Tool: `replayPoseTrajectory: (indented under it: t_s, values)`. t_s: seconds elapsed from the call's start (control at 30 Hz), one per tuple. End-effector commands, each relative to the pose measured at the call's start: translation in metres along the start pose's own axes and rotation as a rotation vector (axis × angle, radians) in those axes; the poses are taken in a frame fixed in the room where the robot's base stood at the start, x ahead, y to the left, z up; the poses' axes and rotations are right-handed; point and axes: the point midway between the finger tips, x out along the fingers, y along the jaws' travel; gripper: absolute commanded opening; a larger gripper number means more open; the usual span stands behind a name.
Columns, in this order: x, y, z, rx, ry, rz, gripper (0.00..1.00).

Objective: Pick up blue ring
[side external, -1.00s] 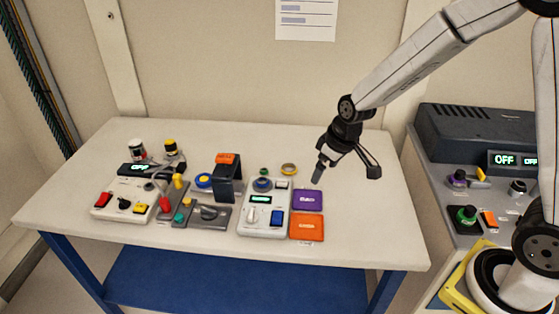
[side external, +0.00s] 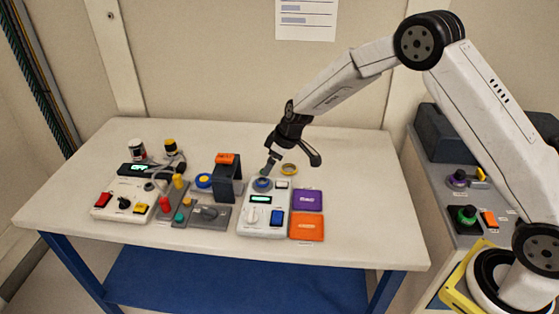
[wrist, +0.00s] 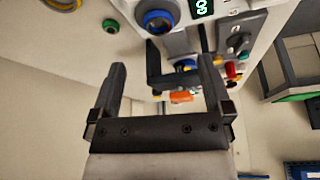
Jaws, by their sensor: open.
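A blue ring (side external: 263,184) sits on a dark round fitting at the back left of the white control box, and it shows at the top of the wrist view (wrist: 158,20). My gripper (side external: 268,168) is above and just behind it in the side view. In the wrist view my gripper (wrist: 161,68) has its two fingers spread wide, with nothing between them at their tips. The ring lies beyond the fingertips there, and I see no contact.
The black arch (side external: 237,188) with an orange top (side external: 227,158) stands left of the box. A yellow ring (side external: 289,169) lies behind the box. Purple (side external: 307,200) and orange (side external: 307,227) pads lie at its right. The table's right side is clear.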

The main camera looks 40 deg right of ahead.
Motion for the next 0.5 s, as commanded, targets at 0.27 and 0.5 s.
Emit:
replayPoseTrajectory:
  t_s: [0.27,0.5]
  values:
    - [0.015,0.000,0.000,0.002,-0.001,0.000,1.00]
    - [0.025,0.000,0.000,0.002,0.000,0.001,1.00]
